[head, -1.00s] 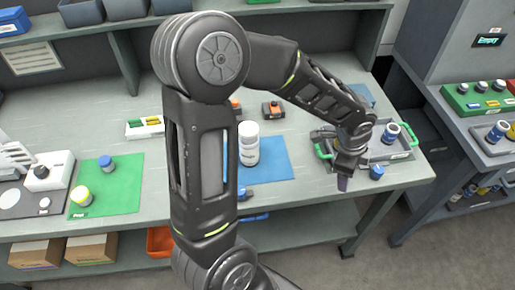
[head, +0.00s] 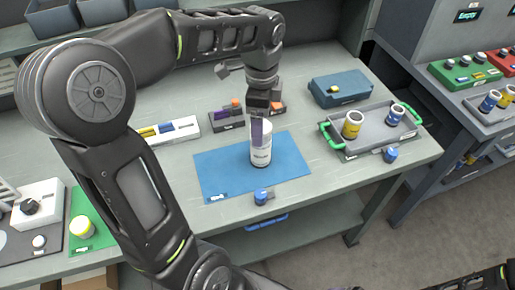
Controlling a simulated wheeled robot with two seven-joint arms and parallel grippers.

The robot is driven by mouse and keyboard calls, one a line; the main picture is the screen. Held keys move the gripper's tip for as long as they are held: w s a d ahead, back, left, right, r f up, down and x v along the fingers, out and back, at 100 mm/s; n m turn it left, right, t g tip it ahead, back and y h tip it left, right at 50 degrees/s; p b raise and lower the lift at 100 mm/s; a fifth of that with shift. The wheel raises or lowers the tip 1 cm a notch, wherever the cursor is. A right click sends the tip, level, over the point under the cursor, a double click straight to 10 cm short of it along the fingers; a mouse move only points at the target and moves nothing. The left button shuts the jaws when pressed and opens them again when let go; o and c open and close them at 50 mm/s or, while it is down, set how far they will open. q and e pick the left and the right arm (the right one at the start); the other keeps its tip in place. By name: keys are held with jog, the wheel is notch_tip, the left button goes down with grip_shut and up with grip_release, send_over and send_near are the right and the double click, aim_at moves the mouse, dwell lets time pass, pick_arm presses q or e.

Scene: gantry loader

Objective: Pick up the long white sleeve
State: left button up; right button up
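The long white sleeve (head: 262,157) stands upright on the blue mat (head: 215,177), with dark lettering on its side. The other finger is hidden, so I cannot tell whether the gripper is open or closed on the sleeve. My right gripper is out of view; only a dark piece of my arm shows at the bottom right edge.
A grey tray with green handles (head: 365,143) holds two cans on the right. A blue capped piece (head: 262,197) lies at the mat's front edge, and another (head: 391,154) is beside the tray. A blue box (head: 338,89) and dark holder (head: 228,120) stand behind.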

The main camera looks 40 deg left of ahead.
aim_at(261, 149)
pick_arm(q)
jog(key=shift+f, duration=1.35)
jog(key=shift+w+a+f+p, duration=0.15)
jog(key=shift+f+p, duration=0.25)
jog(key=shift+f, duration=0.9)
jog(key=shift+w+f+p, duration=0.1)
jog(key=shift+f+p, duration=0.25)
jog(key=shift+f, duration=0.95)
grip_shut()
